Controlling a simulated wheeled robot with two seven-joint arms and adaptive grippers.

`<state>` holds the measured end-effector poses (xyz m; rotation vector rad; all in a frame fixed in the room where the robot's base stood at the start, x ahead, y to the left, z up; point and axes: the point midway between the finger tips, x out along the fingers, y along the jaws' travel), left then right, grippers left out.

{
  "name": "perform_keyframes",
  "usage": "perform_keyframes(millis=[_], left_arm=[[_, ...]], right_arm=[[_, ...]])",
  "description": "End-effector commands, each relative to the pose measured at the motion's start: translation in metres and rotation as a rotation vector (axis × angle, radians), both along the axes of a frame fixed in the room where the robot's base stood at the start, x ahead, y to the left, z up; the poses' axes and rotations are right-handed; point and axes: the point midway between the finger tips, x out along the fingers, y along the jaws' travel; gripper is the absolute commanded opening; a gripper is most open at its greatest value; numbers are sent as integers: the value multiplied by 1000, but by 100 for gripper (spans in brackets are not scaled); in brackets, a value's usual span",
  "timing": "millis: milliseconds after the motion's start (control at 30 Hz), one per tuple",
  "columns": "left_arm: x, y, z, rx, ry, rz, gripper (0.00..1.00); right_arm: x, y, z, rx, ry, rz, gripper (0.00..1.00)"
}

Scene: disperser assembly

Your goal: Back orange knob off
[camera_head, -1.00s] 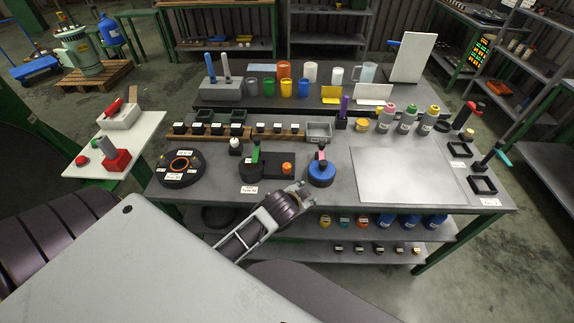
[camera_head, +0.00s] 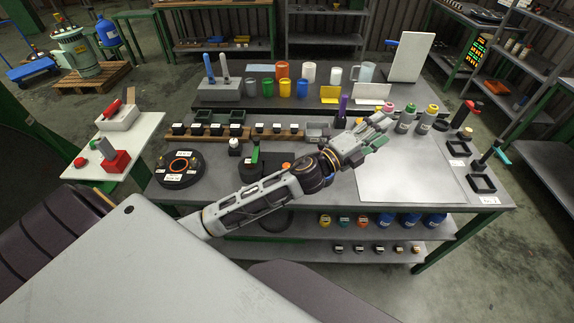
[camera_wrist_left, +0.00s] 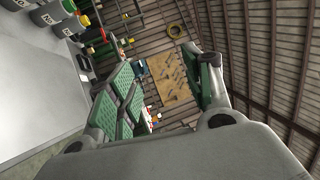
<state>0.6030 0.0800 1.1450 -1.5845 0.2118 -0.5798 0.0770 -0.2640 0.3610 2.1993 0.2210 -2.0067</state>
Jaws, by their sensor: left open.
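The orange knob (camera_head: 286,165) sits on the dark fixture (camera_head: 270,160) with a green handle, left of the table's middle. It is small in the head view, and my left arm partly covers the fixture. My left gripper (camera_head: 381,134) is open and empty, to the right of the knob and clear of it, over the table near the pale panel's upper left corner. In the left wrist view its green-padded fingers (camera_wrist_left: 165,88) stand apart with nothing between them. The knob does not show there. My right gripper is not in view.
Bottles with pink, green and yellow caps (camera_head: 406,118) stand close beyond my left gripper. A purple-handled tool (camera_head: 342,110) stands left of it. A black ring-shaped base (camera_head: 180,167) lies at the left. The pale panel (camera_head: 408,175) is bare. My forearm hides the blue round part.

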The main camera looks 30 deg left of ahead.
Motion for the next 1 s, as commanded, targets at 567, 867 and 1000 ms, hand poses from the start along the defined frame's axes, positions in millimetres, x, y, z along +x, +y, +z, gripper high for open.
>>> perform_keyframes(millis=[567, 867, 1000], left_arm=[[-44, -77, 15, 624, -534, -425, 50], [-62, -76, -23, 975, -736, -655, 50], [-65, -62, -45, 1140, -803, -768, 50]], right_arm=[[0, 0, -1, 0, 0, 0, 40], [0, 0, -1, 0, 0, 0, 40], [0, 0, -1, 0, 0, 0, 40]])
